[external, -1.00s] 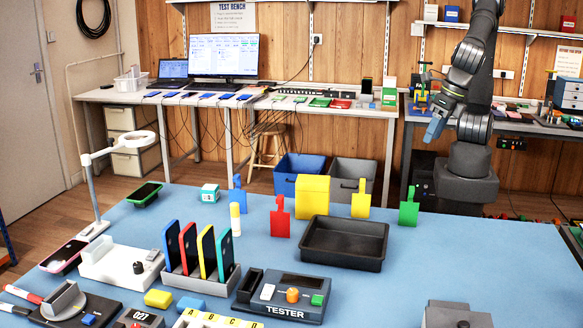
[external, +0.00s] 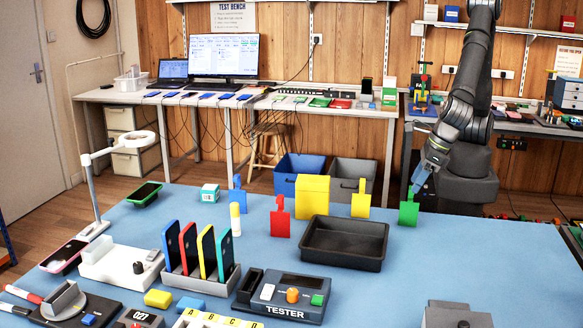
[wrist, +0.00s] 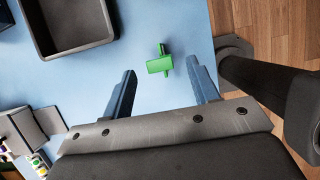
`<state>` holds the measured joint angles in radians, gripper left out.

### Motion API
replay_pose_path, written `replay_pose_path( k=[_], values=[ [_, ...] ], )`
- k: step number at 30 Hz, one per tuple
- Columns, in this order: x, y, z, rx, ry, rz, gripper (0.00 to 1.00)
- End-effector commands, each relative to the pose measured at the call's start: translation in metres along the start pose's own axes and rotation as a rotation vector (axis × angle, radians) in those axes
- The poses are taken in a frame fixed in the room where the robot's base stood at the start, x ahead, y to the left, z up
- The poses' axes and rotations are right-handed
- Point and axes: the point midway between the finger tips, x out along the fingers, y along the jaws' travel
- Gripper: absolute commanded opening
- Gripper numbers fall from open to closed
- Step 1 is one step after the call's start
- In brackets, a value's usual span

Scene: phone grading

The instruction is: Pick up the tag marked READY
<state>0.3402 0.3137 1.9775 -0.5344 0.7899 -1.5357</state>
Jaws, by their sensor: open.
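A green tag (external: 409,214) with an upright handle stands near the table's far right edge. In the wrist view the green tag (wrist: 160,66) shows ahead of and between my open, empty fingers. My gripper (external: 421,180) is just above the green tag in the external view, overlapping the top of its handle; I cannot tell whether they touch. A yellow tag (external: 360,207), a red tag (external: 280,220) and a blue tag (external: 238,198) of similar shape stand further left. No READY lettering is legible on any tag.
A black tray (external: 345,243) lies left of the green tag. A yellow block (external: 312,196) stands behind the tray. A phone rack (external: 200,280) and a tester (external: 285,300) are nearer the front. The table right of the tray is mostly clear.

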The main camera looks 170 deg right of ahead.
Motion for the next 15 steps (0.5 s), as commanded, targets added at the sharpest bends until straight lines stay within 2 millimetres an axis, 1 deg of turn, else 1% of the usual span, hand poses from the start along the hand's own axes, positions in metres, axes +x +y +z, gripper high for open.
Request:
replay_pose_path(
  k=[5, 12, 15],
  values=[
    [0.010, 0.000, 0.000, 0.001, 0.001, -0.002, 0.55],
    [0.043, 0.000, 0.000, 0.000, 0.001, -0.003, 0.55],
    [0.051, 0.000, 0.000, 0.001, 0.001, -0.002, 0.55]
  ],
)
